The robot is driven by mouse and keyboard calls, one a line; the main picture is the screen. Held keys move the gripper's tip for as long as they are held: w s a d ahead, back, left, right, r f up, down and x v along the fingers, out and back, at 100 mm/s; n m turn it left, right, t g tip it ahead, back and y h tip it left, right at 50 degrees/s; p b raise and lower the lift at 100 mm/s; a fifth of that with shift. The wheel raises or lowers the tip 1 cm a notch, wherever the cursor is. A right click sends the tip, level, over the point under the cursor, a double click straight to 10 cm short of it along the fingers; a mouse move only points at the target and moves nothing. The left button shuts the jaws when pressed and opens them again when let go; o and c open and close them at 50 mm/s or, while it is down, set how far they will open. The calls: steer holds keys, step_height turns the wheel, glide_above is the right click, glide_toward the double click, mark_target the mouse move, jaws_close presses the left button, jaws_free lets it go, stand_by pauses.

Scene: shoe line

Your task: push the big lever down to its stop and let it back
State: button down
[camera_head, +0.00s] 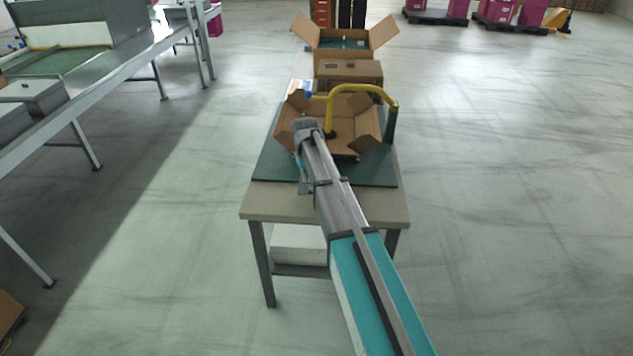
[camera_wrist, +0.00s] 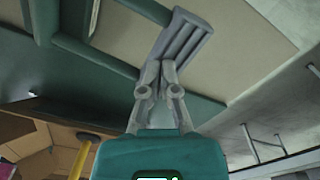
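A thick yellow bent bar (camera_head: 362,88), which looks like the big lever, arches over an open cardboard box (camera_head: 345,130). Its right end meets a green post (camera_head: 390,122); its left end drops to a dark foot near my gripper. My gripper (camera_head: 305,126) is at the box's near left side, left of that foot and apart from the bar. In the wrist view my gripper's fingers (camera_wrist: 160,72) meet at their tips. A grey ribbed piece (camera_wrist: 183,38) shows just beyond them; I cannot tell whether they touch it. The yellow bar (camera_wrist: 80,155) also shows at the lower left there.
The box stands on a green mat (camera_head: 275,172) on a small table (camera_head: 270,203). More cardboard boxes (camera_head: 345,72) stand behind. A long metal bench (camera_head: 110,75) runs along the left. The floor to the right is clear.

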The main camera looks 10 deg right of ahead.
steer(key=shift+f+b, duration=1.2)
steer(key=shift+f, duration=0.15)
steer(key=shift+r, duration=0.15)
step_height(320, 180, up, 12)
steer(key=p, duration=1.2)
steer(key=shift+f, duration=0.2)
steer(key=s+m, duration=0.2)
steer(key=s, duration=2.7)
steer(key=shift+a, duration=0.15)
